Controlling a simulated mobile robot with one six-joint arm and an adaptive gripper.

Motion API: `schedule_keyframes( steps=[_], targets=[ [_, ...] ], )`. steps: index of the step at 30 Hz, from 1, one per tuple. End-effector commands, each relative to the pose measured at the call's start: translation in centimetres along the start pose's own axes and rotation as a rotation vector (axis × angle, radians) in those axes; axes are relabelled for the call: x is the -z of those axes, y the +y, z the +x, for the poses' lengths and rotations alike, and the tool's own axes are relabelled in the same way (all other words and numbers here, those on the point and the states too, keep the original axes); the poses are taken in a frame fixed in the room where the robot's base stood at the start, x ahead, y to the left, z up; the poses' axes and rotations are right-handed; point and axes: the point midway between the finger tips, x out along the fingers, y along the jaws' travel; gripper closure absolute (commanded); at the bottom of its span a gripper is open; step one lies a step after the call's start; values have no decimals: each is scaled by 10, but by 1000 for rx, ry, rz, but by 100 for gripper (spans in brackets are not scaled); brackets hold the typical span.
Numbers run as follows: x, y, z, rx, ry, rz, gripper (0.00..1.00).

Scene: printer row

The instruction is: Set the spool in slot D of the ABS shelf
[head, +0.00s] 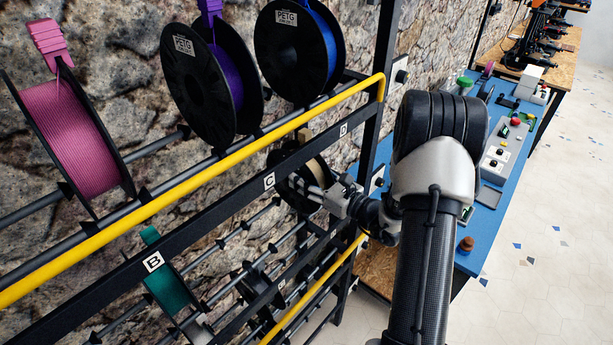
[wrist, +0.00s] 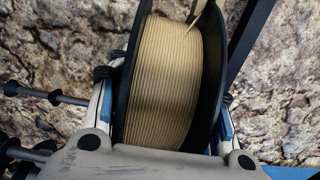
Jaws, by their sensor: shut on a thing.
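The spool (head: 312,167) holds tan filament between black flanges. In the head view it is upright behind the front bar of the lower shelf level, between the C label (head: 269,181) and the D label (head: 343,129). My gripper (head: 306,189) reaches in from the right and is shut on the spool, partly hiding it. In the wrist view the spool (wrist: 165,85) fills the middle, with a finger on each side. I cannot tell whether it rests on the rods.
A teal spool (head: 167,278) sits by the B label (head: 153,261). Pink (head: 76,140), purple (head: 225,83) and blue (head: 312,48) spools stand on the level above, behind a yellow bar (head: 180,190). A black post (head: 380,90) stands right of D. A blue bench (head: 487,210) lies beyond.

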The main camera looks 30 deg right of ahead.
Motion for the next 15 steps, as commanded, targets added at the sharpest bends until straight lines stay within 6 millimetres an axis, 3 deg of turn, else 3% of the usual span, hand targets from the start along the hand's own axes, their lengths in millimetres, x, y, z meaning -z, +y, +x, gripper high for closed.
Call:
schedule_keyframes(
  steps=[11, 15],
  targets=[
    [-1, 0, 0, 0, -2, -1, 31],
    [0, 0, 0, 0, -1, -1, 30]
  ],
)
